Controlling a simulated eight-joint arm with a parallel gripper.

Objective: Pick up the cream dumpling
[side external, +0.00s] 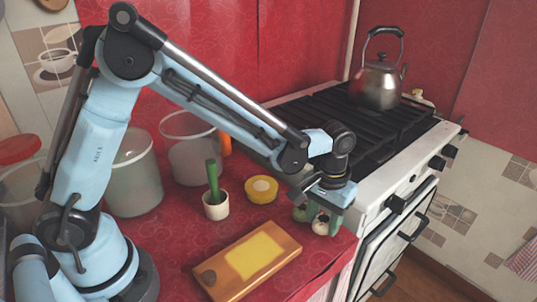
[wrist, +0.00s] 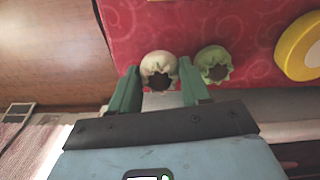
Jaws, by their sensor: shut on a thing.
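The cream dumpling (wrist: 158,62), pleated with a dark filling, sits between the green fingers of my gripper (wrist: 155,84) in the wrist view. The fingers are shut on its two sides. In the side view the cream dumpling (side external: 321,226) is partly covered by my gripper (side external: 323,215), near the counter's right edge by the stove. Whether it touches the counter is hard to tell. A green dumpling (wrist: 213,60) stands just right of my right finger in the wrist view; it also shows in the side view (side external: 299,214).
A round yellow container (side external: 261,190) and a white cup (side external: 216,207) with a green stick stand left of my gripper. A wooden board (side external: 213,282) with a yellow patch lies in front. The stove (side external: 352,190) borders the right; a kettle (side external: 378,82) stands on it.

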